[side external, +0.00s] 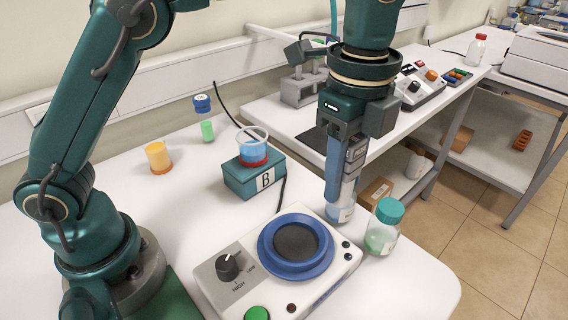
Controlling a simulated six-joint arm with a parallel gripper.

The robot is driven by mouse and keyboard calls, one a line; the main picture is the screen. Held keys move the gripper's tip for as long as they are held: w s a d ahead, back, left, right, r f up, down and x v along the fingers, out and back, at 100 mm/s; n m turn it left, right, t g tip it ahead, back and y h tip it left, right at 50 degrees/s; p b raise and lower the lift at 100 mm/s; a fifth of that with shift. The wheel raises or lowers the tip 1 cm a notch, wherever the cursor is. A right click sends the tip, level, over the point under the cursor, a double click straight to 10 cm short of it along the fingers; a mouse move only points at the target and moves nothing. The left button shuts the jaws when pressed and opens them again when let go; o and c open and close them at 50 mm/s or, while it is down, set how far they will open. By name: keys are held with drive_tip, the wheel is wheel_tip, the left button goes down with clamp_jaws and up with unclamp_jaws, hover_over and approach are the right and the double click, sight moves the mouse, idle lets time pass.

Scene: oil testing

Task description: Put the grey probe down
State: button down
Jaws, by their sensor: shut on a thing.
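My gripper (342,178) points down above the right part of the near table, behind the round blue-rimmed plate of the white device. It is shut on the grey probe (355,154), a slim grey piece between the fingers, largely hidden by them. A clear container with a bluish body and pale label (341,212) shows just below the fingertips. I cannot tell whether the probe touches it.
The white device (215,275) has a blue-rimmed plate (296,247), a black knob and a green button. A teal-capped jar (383,228) stands close right of my gripper. A block marked B (254,178) carries a beaker (253,147). An orange cup (158,157) stands left.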

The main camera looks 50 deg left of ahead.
drive_tip(key=shift+f, duration=0.9)
drive_tip(key=shift+d+f, duration=0.15)
drive_tip(key=shift+f, duration=0.15)
drive_tip(key=s+d+f, duration=0.1)
drive_tip(key=d+f, duration=0.1)
drive_tip(key=d, duration=0.1)
drive_tip(key=s+d+f, duration=0.1)
drive_tip(key=d+f, duration=0.1)
drive_tip(key=d, duration=0.2)
drive_tip(key=s+d+f, duration=0.2)
drive_tip(key=d+f, duration=0.1)
drive_tip(key=shift+d, duration=0.35)
drive_tip(key=shift+f, duration=1.95)
drive_tip(key=shift+f, duration=0.1)
drive_tip(key=c, duration=0.5)
unclamp_jaws()
